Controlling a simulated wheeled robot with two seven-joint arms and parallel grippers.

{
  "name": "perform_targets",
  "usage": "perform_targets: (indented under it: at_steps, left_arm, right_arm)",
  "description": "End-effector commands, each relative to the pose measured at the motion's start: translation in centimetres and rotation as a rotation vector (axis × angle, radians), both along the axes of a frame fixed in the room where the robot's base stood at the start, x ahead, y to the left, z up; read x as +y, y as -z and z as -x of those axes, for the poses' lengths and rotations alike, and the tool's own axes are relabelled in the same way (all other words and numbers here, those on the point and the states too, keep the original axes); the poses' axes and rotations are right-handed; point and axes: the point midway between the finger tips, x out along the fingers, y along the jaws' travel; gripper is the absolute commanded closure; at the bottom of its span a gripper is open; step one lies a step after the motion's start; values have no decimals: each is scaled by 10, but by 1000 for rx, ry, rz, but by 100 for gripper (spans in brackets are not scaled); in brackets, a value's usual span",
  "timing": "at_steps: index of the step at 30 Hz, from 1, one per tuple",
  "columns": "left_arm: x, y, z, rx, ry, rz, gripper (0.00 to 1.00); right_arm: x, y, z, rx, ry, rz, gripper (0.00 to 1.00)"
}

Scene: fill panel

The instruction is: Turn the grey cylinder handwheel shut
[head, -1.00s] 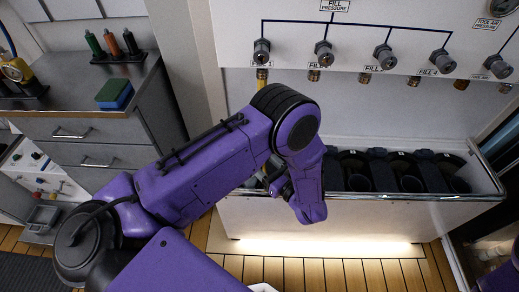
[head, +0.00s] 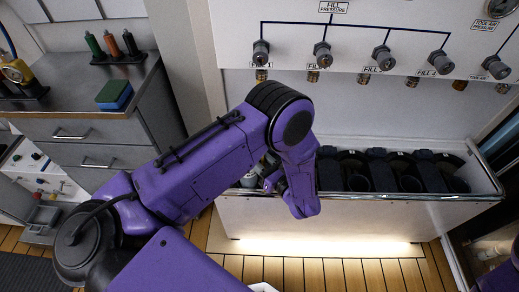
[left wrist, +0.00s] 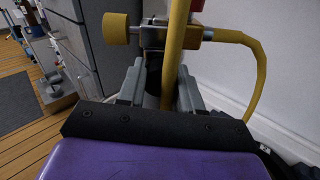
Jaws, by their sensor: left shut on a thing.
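My left gripper (left wrist: 160,84) is shut on a dark part between its two fingers, apparently the handwheel (left wrist: 154,70) of the grey cylinder. The fingers and the yellow hose hide much of it. A brass fitting (left wrist: 158,36) with a yellow knob (left wrist: 118,28) on its left side sits just above and beyond the fingertips. The yellow hose (left wrist: 256,62) loops from the fitting down the right side. In the head view, a small grey rounded part, likely the grey cylinder (head: 250,179), shows beside my left wrist, and my arm hides the fingertips. My right gripper is not in view.
The white fill panel (head: 400,22) with several grey knobs is above. A white trough (head: 380,215) with a metal rim holds dark cylinders to the right of my wrist. A grey workbench (head: 72,78) with bottles and a sponge stands at left.

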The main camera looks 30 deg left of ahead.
Motion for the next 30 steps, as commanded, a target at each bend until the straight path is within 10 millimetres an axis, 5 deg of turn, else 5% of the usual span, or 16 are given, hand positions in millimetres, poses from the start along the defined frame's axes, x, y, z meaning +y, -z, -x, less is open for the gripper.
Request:
perform_targets:
  at_steps: [30]
  left_arm:
    - [0,-1,0,858,1,-206,96]
  right_arm:
    - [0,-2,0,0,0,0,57]
